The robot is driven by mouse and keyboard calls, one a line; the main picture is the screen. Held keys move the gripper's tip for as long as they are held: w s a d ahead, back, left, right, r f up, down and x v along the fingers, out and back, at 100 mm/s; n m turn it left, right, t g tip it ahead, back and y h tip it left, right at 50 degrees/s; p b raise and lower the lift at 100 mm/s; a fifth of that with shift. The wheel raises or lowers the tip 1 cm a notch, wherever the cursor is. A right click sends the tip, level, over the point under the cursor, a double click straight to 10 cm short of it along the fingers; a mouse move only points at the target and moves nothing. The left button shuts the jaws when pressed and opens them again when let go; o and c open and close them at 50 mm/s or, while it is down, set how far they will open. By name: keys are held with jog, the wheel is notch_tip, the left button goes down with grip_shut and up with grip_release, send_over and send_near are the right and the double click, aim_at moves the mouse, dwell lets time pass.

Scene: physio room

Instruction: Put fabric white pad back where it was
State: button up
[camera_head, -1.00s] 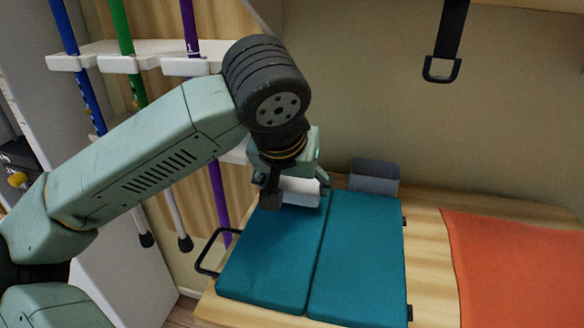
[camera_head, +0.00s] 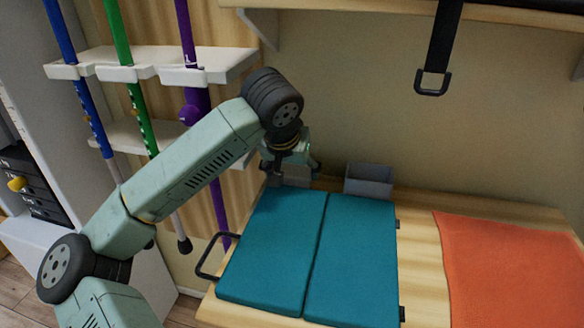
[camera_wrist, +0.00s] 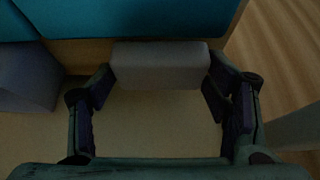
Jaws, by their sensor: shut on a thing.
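The white fabric pad (camera_wrist: 160,64) is a small block with rounded edges, grey in the dim light of the wrist view. It spans the space between my two fingers, and my gripper (camera_wrist: 160,85) is shut on its ends. In the head view my gripper (camera_head: 290,172) is at the far left end of the bench, just behind the teal cushion (camera_head: 272,245). The pad (camera_head: 296,178) shows there partly behind the fingers. I cannot tell whether its underside touches the wooden top.
A grey open bin (camera_head: 369,187) stands right of my gripper by the wall. A second teal cushion (camera_head: 352,262) and an orange cloth (camera_head: 500,265) cover much of the bench (camera_head: 420,270). Coloured poles hang in a white rack (camera_head: 185,75) at left. A black strap (camera_head: 436,60) hangs above.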

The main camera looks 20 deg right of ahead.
jog(key=shift+f, duration=0.2)
jog(key=o, duration=1.1)
jog(key=shift+r, duration=0.1)
jog(key=shift+r, duration=0.2)
jog(key=v, duration=1.2)
